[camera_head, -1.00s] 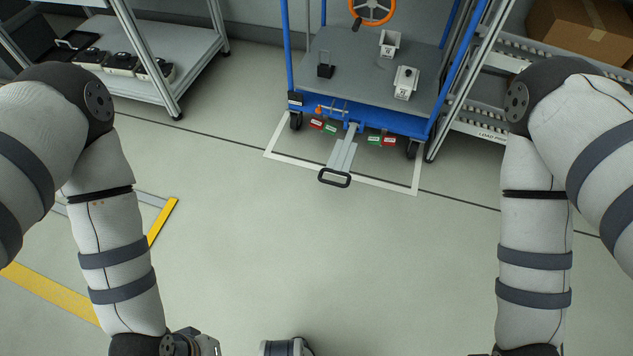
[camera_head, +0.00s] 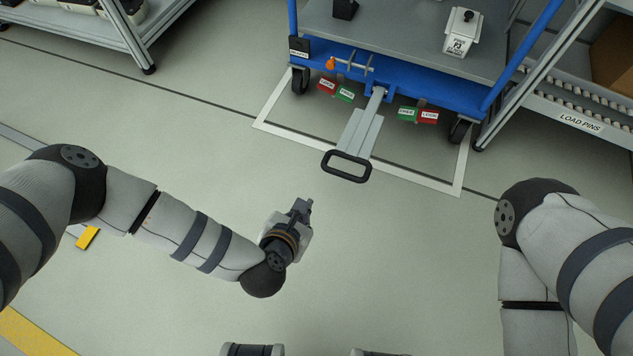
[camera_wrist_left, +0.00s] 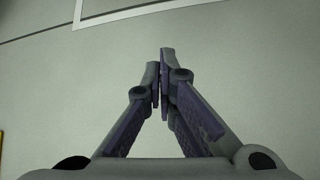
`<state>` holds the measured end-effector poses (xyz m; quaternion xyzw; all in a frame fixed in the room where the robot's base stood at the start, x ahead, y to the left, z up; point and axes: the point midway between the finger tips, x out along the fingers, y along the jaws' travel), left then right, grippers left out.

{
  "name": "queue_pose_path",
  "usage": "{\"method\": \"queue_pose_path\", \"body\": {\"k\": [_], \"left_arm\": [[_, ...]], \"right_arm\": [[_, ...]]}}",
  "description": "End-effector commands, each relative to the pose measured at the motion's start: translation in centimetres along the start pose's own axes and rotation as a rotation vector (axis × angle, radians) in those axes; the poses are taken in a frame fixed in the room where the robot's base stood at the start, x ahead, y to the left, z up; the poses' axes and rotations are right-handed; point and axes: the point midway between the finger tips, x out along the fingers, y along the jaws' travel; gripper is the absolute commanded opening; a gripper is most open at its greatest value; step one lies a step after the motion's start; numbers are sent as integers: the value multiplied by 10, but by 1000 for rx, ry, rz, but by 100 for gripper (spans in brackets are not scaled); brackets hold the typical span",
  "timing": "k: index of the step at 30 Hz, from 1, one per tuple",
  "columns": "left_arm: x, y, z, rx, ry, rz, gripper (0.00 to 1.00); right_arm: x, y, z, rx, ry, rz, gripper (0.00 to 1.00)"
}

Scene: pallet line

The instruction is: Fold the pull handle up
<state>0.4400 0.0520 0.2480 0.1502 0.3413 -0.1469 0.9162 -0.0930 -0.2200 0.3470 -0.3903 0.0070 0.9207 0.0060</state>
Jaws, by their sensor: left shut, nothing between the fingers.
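The pull handle (camera_head: 347,167) is a grey bar with a black loop grip at its end. In the head view it is folded down, sticking out from the front of the blue cart (camera_head: 410,93) toward me, low over the floor. My left gripper (camera_head: 303,203) is shut and empty, to the lower left of the black grip and apart from it. In the left wrist view its fingertips (camera_wrist_left: 162,65) meet over bare floor, and the handle does not show. My right gripper is out of view; only my right arm shows at the right edge.
Red and green pedal tags (camera_head: 336,89) hang at the cart's front on both sides of the handle. A white floor outline (camera_head: 440,186) surrounds the cart. Metal racks stand on the left (camera_head: 128,40) and right (camera_head: 540,70). The floor between me and the cart is clear.

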Motion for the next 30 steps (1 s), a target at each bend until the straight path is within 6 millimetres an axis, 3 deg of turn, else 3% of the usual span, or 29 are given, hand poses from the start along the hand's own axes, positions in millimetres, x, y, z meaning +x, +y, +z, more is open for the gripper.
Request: {"method": "queue_pose_path", "body": {"k": [5, 15, 21, 30], "left_arm": [[27, -1, -4, 1, 3, 0, 0], [102, -2, -6, 2, 4, -3, 0], [89, -1, 29, 2, -1, -3, 0], [85, -1, 37, 3, 2, -2, 0]], "right_arm": [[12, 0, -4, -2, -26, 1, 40], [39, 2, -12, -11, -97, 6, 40], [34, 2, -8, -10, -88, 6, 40], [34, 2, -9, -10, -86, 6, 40]]}}
